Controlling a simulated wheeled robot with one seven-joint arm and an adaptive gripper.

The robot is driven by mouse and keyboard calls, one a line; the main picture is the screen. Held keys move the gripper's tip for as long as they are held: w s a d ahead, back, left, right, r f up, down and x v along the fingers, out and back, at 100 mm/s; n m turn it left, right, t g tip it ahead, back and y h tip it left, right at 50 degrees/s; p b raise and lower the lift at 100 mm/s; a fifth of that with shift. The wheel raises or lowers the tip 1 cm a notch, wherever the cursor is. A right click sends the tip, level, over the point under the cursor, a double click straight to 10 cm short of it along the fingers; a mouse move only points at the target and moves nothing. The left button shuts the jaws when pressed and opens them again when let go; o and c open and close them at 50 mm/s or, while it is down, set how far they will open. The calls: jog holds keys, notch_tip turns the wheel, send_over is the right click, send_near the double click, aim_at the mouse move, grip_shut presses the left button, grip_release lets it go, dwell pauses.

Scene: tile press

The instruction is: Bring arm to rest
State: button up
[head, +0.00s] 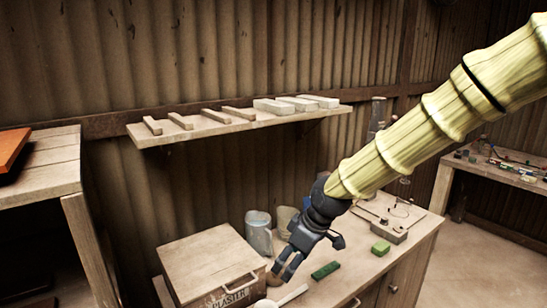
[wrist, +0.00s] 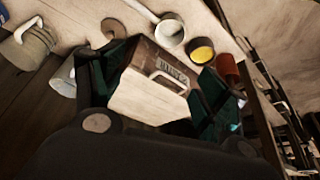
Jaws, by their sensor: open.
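My arm comes in from the upper right in the head view. My gripper (head: 287,268) hangs at its end, pointing down over the workbench (head: 410,245), beside the plaster box. In the wrist view its two dark green fingers are spread apart, one on each side, and my gripper (wrist: 160,92) is open. I see nothing held. The wooden plaster box (head: 212,262) shows beyond the fingers in the wrist view (wrist: 150,95), with its white handle and a partly readable label.
Grey metal containers (head: 259,232) stand behind my gripper. A dark green block (head: 325,270) and a lighter green block (head: 381,248) lie on the bench. A wall shelf (head: 235,124) holds several bars and blocks. The wrist view shows a yellow-filled cup (wrist: 202,52) and a reddish cup (wrist: 228,68).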

jog(key=s+d+f+m+g+b, duration=0.15)
jog(key=s+f, duration=0.35)
jog(key=f, duration=0.7)
jog(key=s+d+f+m+b, duration=0.25)
jog(key=s+f, duration=0.25)
jog(key=f, duration=0.7)
jog(key=s+d+f+m+b, duration=0.1)
jog(key=s+d+f+m, duration=0.3)
jog(key=f, duration=0.7)
jog(key=s+d+f+m+h+b, duration=0.2)
jog(key=s+d+f, duration=0.3)
jog(key=s+f, duration=0.4)
jog(key=s+d+f+m+h+b, duration=0.2)
jog(key=s+d+f, duration=0.3)
jog(key=s, duration=0.8)
notch_tip(320, 180, down, 4)
jog(key=shift+s+d+r+g+b, duration=0.1)
jog(key=shift+s+d+g+b, duration=0.1)
jog(key=shift+g+b, duration=0.25)
